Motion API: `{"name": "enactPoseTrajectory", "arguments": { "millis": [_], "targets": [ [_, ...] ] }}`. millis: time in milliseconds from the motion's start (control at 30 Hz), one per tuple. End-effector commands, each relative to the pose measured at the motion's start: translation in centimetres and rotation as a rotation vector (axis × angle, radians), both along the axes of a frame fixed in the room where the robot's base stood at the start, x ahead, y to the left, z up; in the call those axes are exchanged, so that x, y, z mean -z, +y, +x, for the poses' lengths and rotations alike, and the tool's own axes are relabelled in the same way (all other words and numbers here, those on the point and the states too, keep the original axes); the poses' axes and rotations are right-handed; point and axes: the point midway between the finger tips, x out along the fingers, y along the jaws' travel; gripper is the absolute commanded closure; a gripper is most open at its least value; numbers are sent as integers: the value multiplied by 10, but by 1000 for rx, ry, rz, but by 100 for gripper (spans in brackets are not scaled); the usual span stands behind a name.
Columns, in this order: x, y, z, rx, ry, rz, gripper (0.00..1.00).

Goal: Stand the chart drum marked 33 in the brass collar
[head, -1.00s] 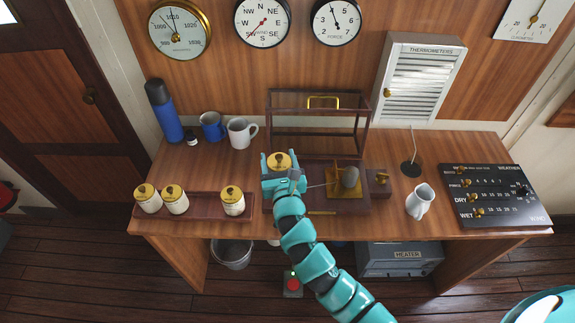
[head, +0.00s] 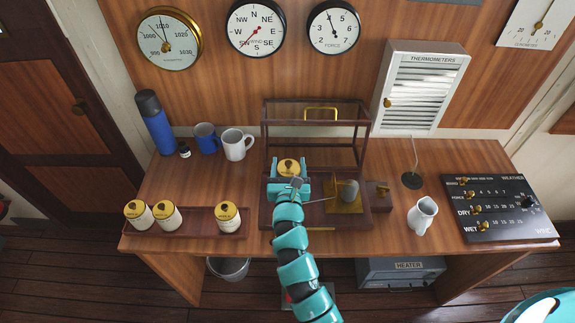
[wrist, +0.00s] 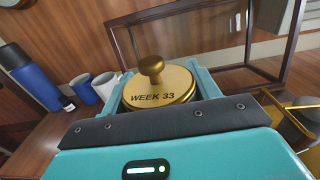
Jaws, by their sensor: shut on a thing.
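The chart drum marked 33 (head: 288,166) has a brass lid with a knob, and "WEEK 33" reads on the lid (wrist: 158,92) in the wrist view. My gripper (head: 289,174) is shut on this drum, a finger on each side, and the lid looks about level. It is over the left part of the dark wooden instrument base (head: 323,222) in the head view. The brass collar cannot be made out; my gripper and the drum cover that part of the base. The drum's lower end is hidden, so I cannot tell whether it touches anything.
A pen arm and a grey cylinder on a brass plate (head: 346,205) stand close right of my gripper. An open-framed case (head: 367,130) stands behind. A wooden tray (head: 190,228) with three similar drums is at left. Mugs (head: 233,146), a jug (head: 422,216) and a control panel (head: 500,208) flank them.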

Motion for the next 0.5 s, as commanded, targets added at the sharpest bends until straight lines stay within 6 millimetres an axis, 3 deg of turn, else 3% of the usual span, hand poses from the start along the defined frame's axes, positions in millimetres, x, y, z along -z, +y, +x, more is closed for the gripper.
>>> {"name": "enactPoseTrajectory", "arguments": {
  "millis": [300,500],
  "targets": [
    [34,0,0,0,-1,-1,67],
    [46,0,0,-1,-2,-1,67]
  ]
}}
